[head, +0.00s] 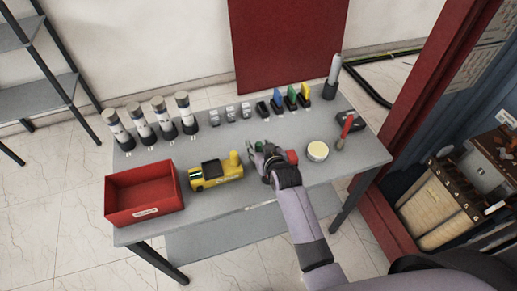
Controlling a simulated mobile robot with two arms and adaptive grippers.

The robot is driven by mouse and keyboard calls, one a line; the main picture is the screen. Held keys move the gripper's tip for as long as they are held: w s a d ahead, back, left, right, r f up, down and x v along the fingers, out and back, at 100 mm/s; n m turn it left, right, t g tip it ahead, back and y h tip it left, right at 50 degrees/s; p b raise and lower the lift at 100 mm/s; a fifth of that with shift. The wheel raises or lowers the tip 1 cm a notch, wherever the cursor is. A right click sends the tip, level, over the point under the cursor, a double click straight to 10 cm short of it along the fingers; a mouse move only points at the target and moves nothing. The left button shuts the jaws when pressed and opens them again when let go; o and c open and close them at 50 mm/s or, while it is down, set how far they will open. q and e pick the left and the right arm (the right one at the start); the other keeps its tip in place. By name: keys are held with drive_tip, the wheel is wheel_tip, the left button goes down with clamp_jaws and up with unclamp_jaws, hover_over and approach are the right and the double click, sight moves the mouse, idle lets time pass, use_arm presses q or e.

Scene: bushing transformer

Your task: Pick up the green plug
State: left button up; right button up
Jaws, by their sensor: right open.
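The green plug (291,97) stands upright near the back of the grey table, in a row with a black plug (262,109), a blue plug (277,103) and a yellow plug (304,93). My right gripper (259,149) is over the middle of the table, nearer the front than the plugs and to the left of the green one. It is open and apart from the green plug. I see nothing between its fingers. My left gripper is out of view.
A yellow toy-like tool (213,175) lies just left of my right gripper. A red bin (143,195) sits at the table's left front. Several white-and-black cylinders (139,121) stand behind it. A round pale tin (318,151) and a red-handled item (346,127) are on the right.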

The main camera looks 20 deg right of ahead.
drive_tip(key=shift+x, duration=0.8)
clamp_jaws()
